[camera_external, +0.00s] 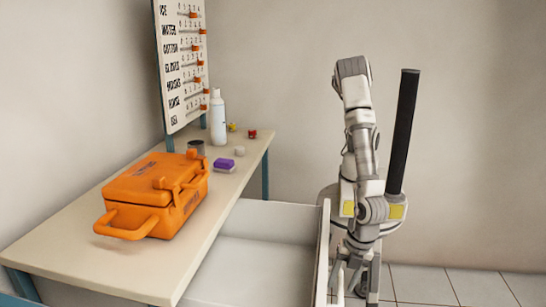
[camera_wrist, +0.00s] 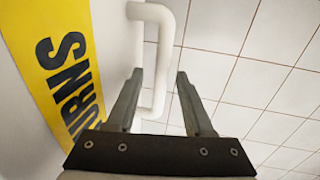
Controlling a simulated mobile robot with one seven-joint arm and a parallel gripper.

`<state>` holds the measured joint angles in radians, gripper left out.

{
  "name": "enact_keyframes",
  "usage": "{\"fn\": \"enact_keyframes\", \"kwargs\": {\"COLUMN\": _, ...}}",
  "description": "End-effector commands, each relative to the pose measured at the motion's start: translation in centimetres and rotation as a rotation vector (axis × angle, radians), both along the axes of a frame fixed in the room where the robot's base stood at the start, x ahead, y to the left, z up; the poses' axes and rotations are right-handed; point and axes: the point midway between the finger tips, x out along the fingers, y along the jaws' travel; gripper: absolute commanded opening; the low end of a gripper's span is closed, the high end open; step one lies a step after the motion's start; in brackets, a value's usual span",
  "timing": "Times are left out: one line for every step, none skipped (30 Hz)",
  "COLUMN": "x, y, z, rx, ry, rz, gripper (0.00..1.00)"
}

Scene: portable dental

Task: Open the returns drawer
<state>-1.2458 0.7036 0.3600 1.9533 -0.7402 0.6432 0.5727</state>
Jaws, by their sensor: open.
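The returns drawer (camera_external: 262,252) is white and stands pulled well out from under the table, its empty inside showing. In the wrist view its front carries a yellow label (camera_wrist: 55,75) with the partly visible letters "URNS". A white looped handle (camera_wrist: 167,50) sticks out from this front. My gripper (camera_wrist: 158,76) is open, and the handle's outer bar appears between its two fingers, with no clear grip on it. In the external view my gripper (camera_external: 352,285) is low in front of the drawer front, partly hidden by my arm; the handle is hidden there.
A table (camera_external: 75,240) bears an orange case (camera_external: 150,195), a white bottle (camera_external: 218,118), a dark cup (camera_external: 196,147), a purple block (camera_external: 224,164) and small items. A labelled board (camera_external: 182,65) stands behind. Tiled floor (camera_external: 440,285) at right is clear.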

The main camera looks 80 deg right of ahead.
Motion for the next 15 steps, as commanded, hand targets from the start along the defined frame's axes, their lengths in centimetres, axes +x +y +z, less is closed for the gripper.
{"fn": "enact_keyframes", "kwargs": {"x": 0.0, "y": 0.0, "z": 0.1, "rx": 0.0, "ry": 0.0, "rz": 0.0, "gripper": 0.52}}
{"fn": "enact_keyframes", "kwargs": {"x": 0.0, "y": 0.0, "z": 0.2, "rx": 0.0, "ry": 0.0, "rz": 0.0, "gripper": 0.52}}
{"fn": "enact_keyframes", "kwargs": {"x": -0.1, "y": 0.0, "z": 0.4, "rx": 0.001, "ry": 0.0, "rz": 0.0, "gripper": 0.52}}
{"fn": "enact_keyframes", "kwargs": {"x": -0.1, "y": 0.0, "z": 0.7, "rx": 0.001, "ry": 0.0, "rz": 0.0, "gripper": 0.52}}
{"fn": "enact_keyframes", "kwargs": {"x": -0.2, "y": 0.0, "z": 1.0, "rx": 0.002, "ry": 0.0, "rz": 0.0, "gripper": 0.52}}
{"fn": "enact_keyframes", "kwargs": {"x": -0.3, "y": 0.1, "z": 1.6, "rx": 0.002, "ry": 0.0, "rz": 0.001, "gripper": 0.52}}
{"fn": "enact_keyframes", "kwargs": {"x": -0.3, "y": 0.1, "z": 2.1, "rx": 0.003, "ry": 0.0, "rz": 0.002, "gripper": 0.52}}
{"fn": "enact_keyframes", "kwargs": {"x": -0.4, "y": 0.1, "z": 2.7, "rx": 0.003, "ry": -0.001, "rz": 0.002, "gripper": 0.52}}
{"fn": "enact_keyframes", "kwargs": {"x": -0.6, "y": 0.1, "z": 3.5, "rx": 0.003, "ry": 0.0, "rz": 0.001, "gripper": 0.52}}
{"fn": "enact_keyframes", "kwargs": {"x": -0.7, "y": 0.1, "z": 4.2, "rx": 0.004, "ry": -0.001, "rz": 0.001, "gripper": 0.52}}
{"fn": "enact_keyframes", "kwargs": {"x": -0.8, "y": 0.1, "z": 5.0, "rx": 0.004, "ry": -0.001, "rz": 0.0, "gripper": 0.52}}
{"fn": "enact_keyframes", "kwargs": {"x": -1.0, "y": 0.1, "z": 6.0, "rx": 0.004, "ry": -0.001, "rz": 0.001, "gripper": 0.52}}
{"fn": "enact_keyframes", "kwargs": {"x": -1.2, "y": 0.1, "z": 6.8, "rx": 0.005, "ry": 0.0, "rz": 0.002, "gripper": 0.52}}
{"fn": "enact_keyframes", "kwargs": {"x": -1.3, "y": 0.1, "z": 7.5, "rx": 0.005, "ry": -0.001, "rz": 0.001, "gripper": 0.52}}
{"fn": "enact_keyframes", "kwargs": {"x": -1.5, "y": 0.1, "z": 8.5, "rx": 0.004, "ry": -0.001, "rz": -0.001, "gripper": 0.52}}
